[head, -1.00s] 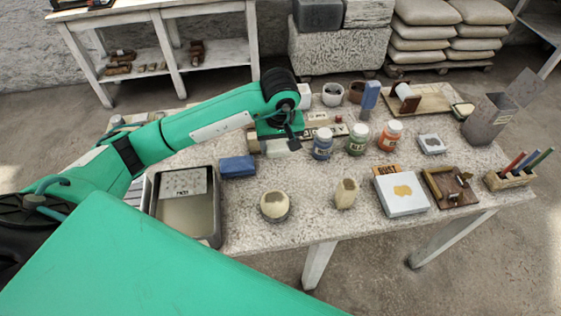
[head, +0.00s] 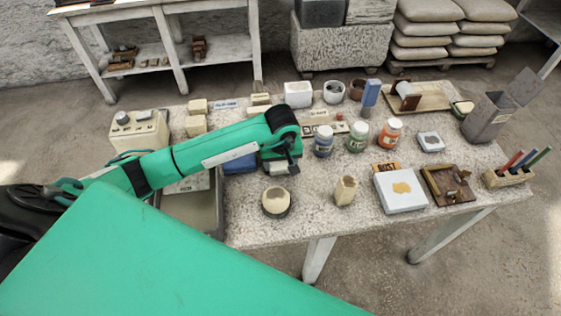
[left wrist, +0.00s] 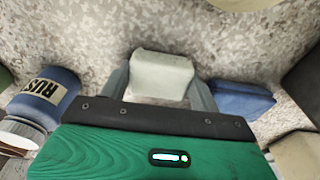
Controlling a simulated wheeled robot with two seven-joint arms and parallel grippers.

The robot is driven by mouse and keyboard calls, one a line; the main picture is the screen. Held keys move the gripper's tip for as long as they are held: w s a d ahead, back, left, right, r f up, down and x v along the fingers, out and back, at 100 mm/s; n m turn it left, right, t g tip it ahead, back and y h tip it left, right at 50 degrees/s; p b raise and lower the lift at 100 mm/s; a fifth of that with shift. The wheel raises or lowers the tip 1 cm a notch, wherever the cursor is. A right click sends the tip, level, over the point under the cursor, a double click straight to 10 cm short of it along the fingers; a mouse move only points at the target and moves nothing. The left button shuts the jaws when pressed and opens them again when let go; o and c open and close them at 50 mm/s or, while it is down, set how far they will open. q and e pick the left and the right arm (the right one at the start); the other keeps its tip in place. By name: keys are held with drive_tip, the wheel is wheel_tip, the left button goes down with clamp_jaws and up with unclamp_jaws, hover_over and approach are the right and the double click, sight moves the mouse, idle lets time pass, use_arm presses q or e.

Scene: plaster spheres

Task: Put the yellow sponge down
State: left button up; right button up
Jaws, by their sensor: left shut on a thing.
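My left gripper (left wrist: 160,88) is shut on a pale grey-white block (left wrist: 162,72), seen between its two fingers in the left wrist view. The block looks whitish, not yellow, and I see no clearly yellow sponge. In the head view the gripper (head: 281,166) is over the speckled table (head: 330,232), behind a round cream pot (head: 276,202). Whether the block touches the tabletop or hangs just above it I cannot tell. My right gripper is not in view.
A blue block (head: 240,164) lies just left of the gripper, by a grey tray (head: 192,212). Blue (head: 323,142), green (head: 357,138) and orange-red (head: 390,134) jars stand right. A cream vase (head: 345,191) stands front right. Speckled tabletop between these is clear.

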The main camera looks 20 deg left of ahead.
sight(281, 165)
use_arm(q)
drive_tip(key=o, duration=0.9)
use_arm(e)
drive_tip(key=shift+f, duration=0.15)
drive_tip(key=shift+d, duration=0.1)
use_arm(q)
drive_tip(key=shift+r, duration=0.2)
drive_tip(key=r, duration=0.2)
drive_tip(key=r+b, duration=0.1)
drive_tip(key=r, duration=0.3)
drive_tip(key=shift+s+d, duration=0.2)
drive_tip(key=shift+s, duration=0.05)
drive_tip(key=r, duration=0.2)
drive_tip(key=r+b, duration=0.1)
drive_tip(key=r, duration=0.2)
drive_tip(key=shift+s+d+r, duration=0.2)
drive_tip(key=shift+s+r, duration=0.15)
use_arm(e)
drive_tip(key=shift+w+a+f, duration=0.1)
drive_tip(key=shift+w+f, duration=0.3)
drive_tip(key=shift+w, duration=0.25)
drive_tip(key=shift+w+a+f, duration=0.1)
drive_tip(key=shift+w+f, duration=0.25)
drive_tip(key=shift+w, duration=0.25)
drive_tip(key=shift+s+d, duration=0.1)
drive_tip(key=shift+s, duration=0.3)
use_arm(q)
drive_tip(key=shift+f, duration=0.1)
